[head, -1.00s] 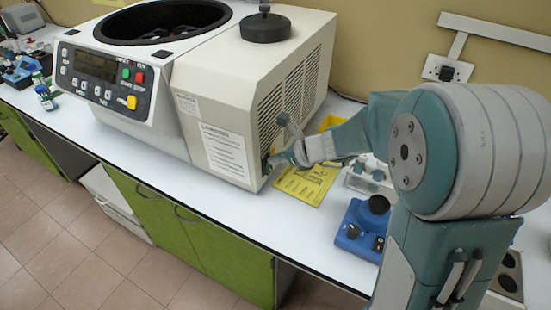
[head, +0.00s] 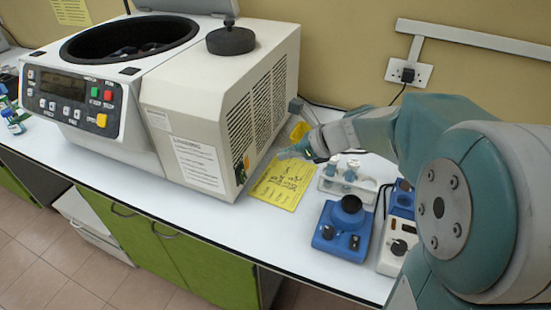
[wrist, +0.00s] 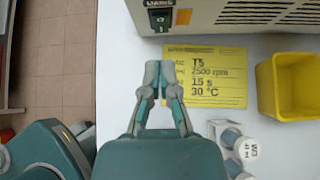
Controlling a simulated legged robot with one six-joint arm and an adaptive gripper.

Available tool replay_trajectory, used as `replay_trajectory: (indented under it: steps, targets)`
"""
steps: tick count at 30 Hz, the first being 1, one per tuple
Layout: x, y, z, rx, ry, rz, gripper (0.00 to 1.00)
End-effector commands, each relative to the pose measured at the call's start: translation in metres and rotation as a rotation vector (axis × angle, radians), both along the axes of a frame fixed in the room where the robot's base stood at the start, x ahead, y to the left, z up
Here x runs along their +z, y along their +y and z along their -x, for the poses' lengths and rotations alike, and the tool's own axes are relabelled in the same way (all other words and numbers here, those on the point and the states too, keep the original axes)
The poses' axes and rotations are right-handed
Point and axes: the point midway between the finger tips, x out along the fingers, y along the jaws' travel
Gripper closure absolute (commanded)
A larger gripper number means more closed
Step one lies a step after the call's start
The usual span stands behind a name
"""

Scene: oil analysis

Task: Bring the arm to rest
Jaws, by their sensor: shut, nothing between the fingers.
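My arm reaches in from the right in the head view, its large grey and teal joint in the foreground. My gripper (head: 292,153) is shut and empty, above the bench beside the right side of the white centrifuge (head: 215,100). In the wrist view my gripper (wrist: 163,68) shows with its fingertips together, over the left edge of a yellow card (wrist: 215,88). The card, also in the head view (head: 282,185), reads T5, 2500 rpm, 15 s, 30 °C. My gripper holds nothing.
A rack of capped vials (head: 347,178) and a blue vortex mixer (head: 343,228) stand right of the card, near my arm. A yellow bin (wrist: 289,86) sits right of the card in the wrist view. The front bench strip is clear.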

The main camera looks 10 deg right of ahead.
Motion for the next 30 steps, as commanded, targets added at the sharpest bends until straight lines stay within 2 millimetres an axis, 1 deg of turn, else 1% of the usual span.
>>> replay_trajectory:
  steps: [13, 16, 17, 20, 21, 24, 30]
  targets:
    - [0.001, 0.002, 0.000, 0.001, -0.001, 0.003, 1.00]
    - [0.004, 0.005, 0.008, 0.046, -0.032, 0.047, 1.00]
    - [0.005, 0.007, 0.013, 0.077, -0.052, 0.076, 1.00]
    - [0.013, 0.014, 0.041, 0.242, -0.156, 0.232, 1.00]
    - [0.015, 0.016, 0.055, 0.327, -0.207, 0.310, 1.00]
    - [0.019, 0.018, 0.088, 0.548, -0.332, 0.508, 1.00]
    - [0.025, 0.008, 0.146, 0.995, -0.560, 0.889, 1.00]
